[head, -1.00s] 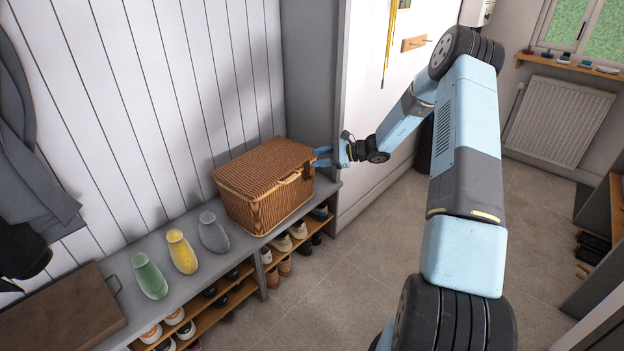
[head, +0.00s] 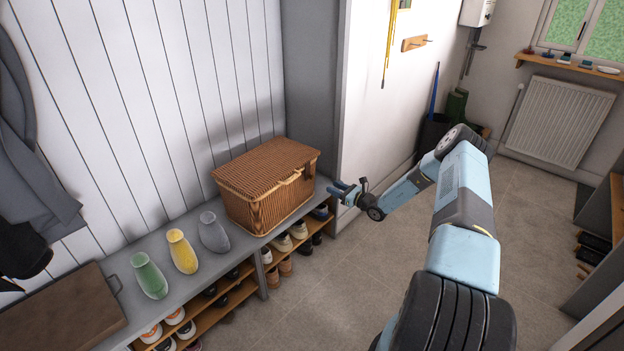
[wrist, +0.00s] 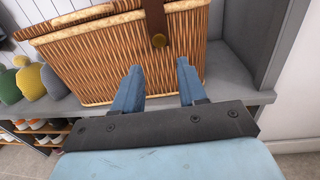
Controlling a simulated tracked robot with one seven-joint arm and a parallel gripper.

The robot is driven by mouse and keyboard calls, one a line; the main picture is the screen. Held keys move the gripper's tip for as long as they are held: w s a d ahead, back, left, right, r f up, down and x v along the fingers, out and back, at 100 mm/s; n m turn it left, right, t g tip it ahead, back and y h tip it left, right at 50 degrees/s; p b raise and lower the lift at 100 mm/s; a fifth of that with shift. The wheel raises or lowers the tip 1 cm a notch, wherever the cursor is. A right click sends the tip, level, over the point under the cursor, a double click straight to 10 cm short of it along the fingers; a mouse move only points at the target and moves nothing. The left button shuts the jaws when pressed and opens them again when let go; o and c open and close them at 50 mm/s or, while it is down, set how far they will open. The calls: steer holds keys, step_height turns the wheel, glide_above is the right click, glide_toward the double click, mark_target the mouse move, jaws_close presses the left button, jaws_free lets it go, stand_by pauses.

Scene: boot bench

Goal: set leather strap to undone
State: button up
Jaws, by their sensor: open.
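A brown wicker basket (head: 262,190) with a closed lid stands on the grey bench; it also fills the upper part of the wrist view (wrist: 110,62). The brown leather strap (wrist: 154,18) comes down over the basket's rim in the wrist view, with a round brass-coloured stud (wrist: 159,40) at its lower end. I cannot tell whether the stud holds it. My gripper (head: 337,190) is at the bench's right end, apart from the basket. In the wrist view my gripper (wrist: 158,72) is open, its blue fingers empty and below the strap, pointing towards the basket wall.
A brown case (head: 62,318) lies at the far left. Shoes fill the shelves below. A grey side panel (head: 308,90) rises behind the basket's right; open floor lies right.

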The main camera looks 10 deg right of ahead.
mark_target(313, 178)
steer(key=x, duration=1.2)
steer(key=shift+w+a, duration=0.25)
steer(key=shift+a, duration=0.1)
steer(key=shift+c, duration=0.4)
jaws_close()
steer(key=shift+d, duration=0.1)
